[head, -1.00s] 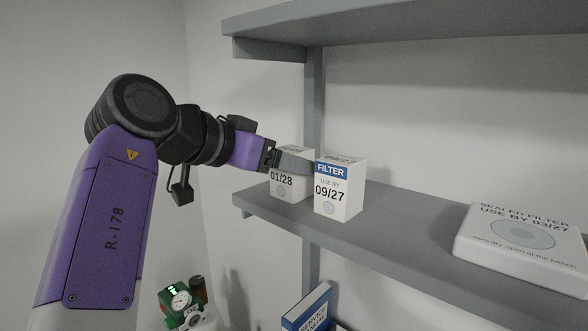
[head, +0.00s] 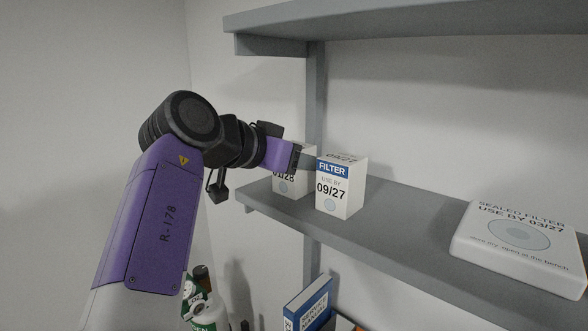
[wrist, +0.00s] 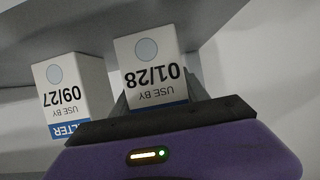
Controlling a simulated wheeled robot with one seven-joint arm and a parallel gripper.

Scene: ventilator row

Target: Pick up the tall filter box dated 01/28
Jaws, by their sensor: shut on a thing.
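The white filter box dated 01/28 (head: 290,186) stands upright near the left end of the middle shelf. In the wrist view it shows upside down (wrist: 148,65), its lower part in front of my gripper. My gripper (head: 308,162) reaches in from the left and is shut on this box. It covers the upper part of the box in the head view. In the wrist view the fingers lie on either side of the box, partly hidden by it.
A similar filter box dated 09/27 (head: 338,190) stands close on the right; it also shows in the wrist view (wrist: 70,90). A flat sealed filter box (head: 520,242) lies farther right on the grey shelf (head: 410,220). An upper shelf (head: 420,22) hangs above. A blue manual (head: 306,305) is below.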

